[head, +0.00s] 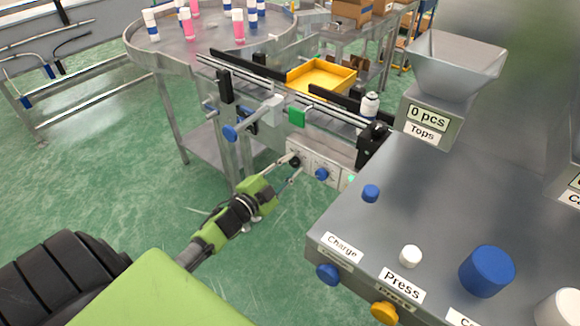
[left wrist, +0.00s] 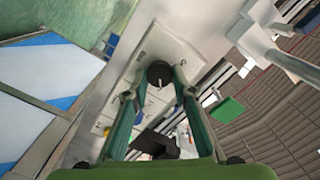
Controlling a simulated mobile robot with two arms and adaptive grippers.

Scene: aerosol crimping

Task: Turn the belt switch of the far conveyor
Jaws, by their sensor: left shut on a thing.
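The far conveyor (head: 270,112) has a white control panel (head: 309,163) on its near side. A black rotary switch knob (head: 295,161) sits at the panel's left end. My left gripper (head: 291,168) reaches in from the left and is shut on this knob. In the left wrist view the round black knob (left wrist: 159,73) sits between the two green fingertips, on the white panel (left wrist: 165,48). A white pointer mark shows on the knob, but its setting is too small to read. My right gripper is in neither view.
A blue knob (head: 322,174) sits just right of the black one. A round table (head: 165,40) with pink and blue-banded cans stands behind. The grey press console (head: 430,215) with buttons and a hopper (head: 457,65) fills the right. Green floor is free at left.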

